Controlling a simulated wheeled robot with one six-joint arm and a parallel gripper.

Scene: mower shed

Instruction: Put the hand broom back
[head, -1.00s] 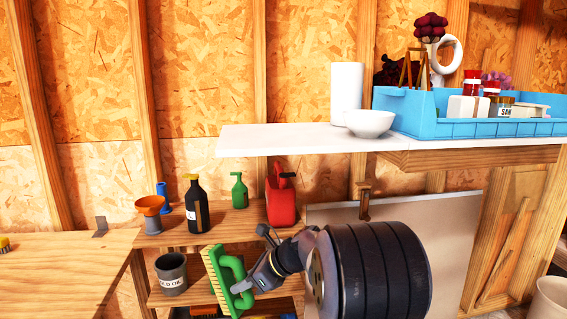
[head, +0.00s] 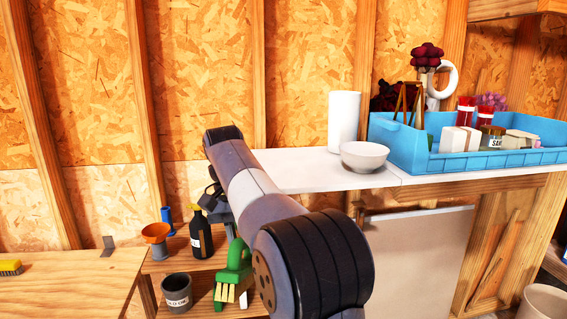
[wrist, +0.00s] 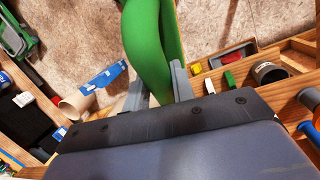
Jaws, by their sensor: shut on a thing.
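The hand broom (head: 238,258) has a green handle and pale yellow bristles. In the head view it hangs with its bristles down, in front of the low wooden shelf unit (head: 205,268). My gripper is shut on its green handle; in the wrist view the two grey fingers (wrist: 159,88) sit either side of the handle (wrist: 150,35). In the head view my arm hides part of the gripper and the right side of the shelf unit. I cannot tell whether the broom touches the shelf.
On the shelf unit stand an orange funnel (head: 156,236), a black bottle (head: 200,235) and, lower, a dark pot (head: 177,290). A workbench (head: 75,285) with a yellow-bristled brush (head: 11,267) is at left. A white counter (head: 300,168) carries a bowl (head: 364,156) and a blue tray (head: 395,148).

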